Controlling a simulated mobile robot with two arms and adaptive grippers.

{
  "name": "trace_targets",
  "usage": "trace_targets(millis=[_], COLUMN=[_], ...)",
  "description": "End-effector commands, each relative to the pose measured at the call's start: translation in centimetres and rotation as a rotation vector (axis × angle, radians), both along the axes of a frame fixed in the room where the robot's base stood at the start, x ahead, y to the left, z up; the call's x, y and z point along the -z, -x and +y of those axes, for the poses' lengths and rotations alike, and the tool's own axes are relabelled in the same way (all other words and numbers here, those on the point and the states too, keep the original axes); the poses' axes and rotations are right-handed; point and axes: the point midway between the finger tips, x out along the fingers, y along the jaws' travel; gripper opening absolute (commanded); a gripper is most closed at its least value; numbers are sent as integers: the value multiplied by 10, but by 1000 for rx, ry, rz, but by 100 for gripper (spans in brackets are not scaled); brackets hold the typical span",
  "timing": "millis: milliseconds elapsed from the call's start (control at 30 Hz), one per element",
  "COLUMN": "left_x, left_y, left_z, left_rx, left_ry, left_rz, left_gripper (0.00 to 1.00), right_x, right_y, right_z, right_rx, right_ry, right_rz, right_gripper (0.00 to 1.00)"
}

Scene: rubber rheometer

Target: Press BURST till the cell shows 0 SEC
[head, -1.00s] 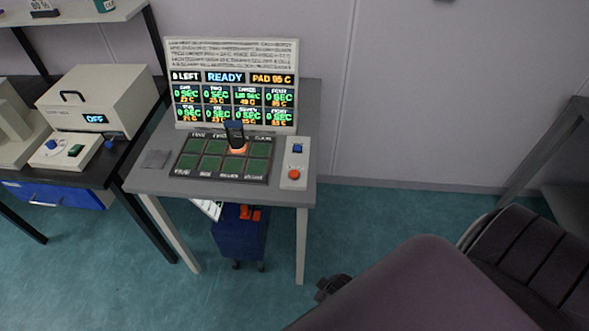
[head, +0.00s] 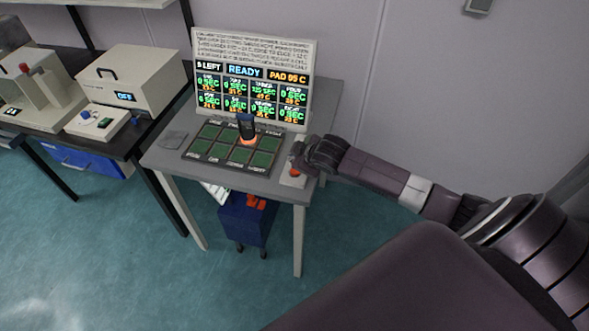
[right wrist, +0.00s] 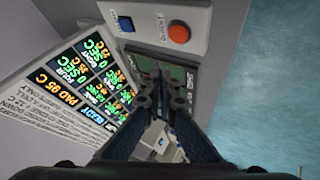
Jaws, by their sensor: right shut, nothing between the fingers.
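The display board (head: 250,75) reads READY and PAD 95 C; one top-row cell shows about 120 SEC and the others appear to show 0 SEC. In front lies a pad with green cells (head: 214,132). A dark upright tool with an orange base (head: 246,128) stands on a back-row cell. The button box (right wrist: 150,42) carries a blue button (right wrist: 125,23) and an orange-red button (right wrist: 179,33), also in the head view (head: 294,172); its small label is hard to read. My right gripper (right wrist: 163,100) is shut and empty, above the box, hiding the blue button in the head view.
The grey table (head: 170,158) has a flat grey square (head: 172,141) at its left. A blue cart (head: 245,222) stands beneath. A dark bench at left holds a beige unit (head: 145,75) marked OFF. Floor to the right is free.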

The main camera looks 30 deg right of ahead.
Motion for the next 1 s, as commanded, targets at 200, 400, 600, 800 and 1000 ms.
trace_targets(millis=[200,400,600,800,1000], left_x=[-3,-2,-2,7,28], left_y=[-1,-1,-1,0,1], left_z=[0,0,0,0,-1], left_rx=[0,-1,-1,-2,-2], left_ry=[-1,0,0,0,1], left_rz=[-2,-2,-2,-1,0], left_gripper=[65,65,65,65,65], right_x=[-28,-30,-29,-20,1], right_y=[-15,-16,-16,-16,-16], right_z=[-15,-16,-16,-16,-15], right_rx=[-14,-15,-14,-14,-14], right_ry=[33,35,34,34,34], right_rz=[-31,-34,-33,-33,-33], right_gripper=[0,0,0,0,0])
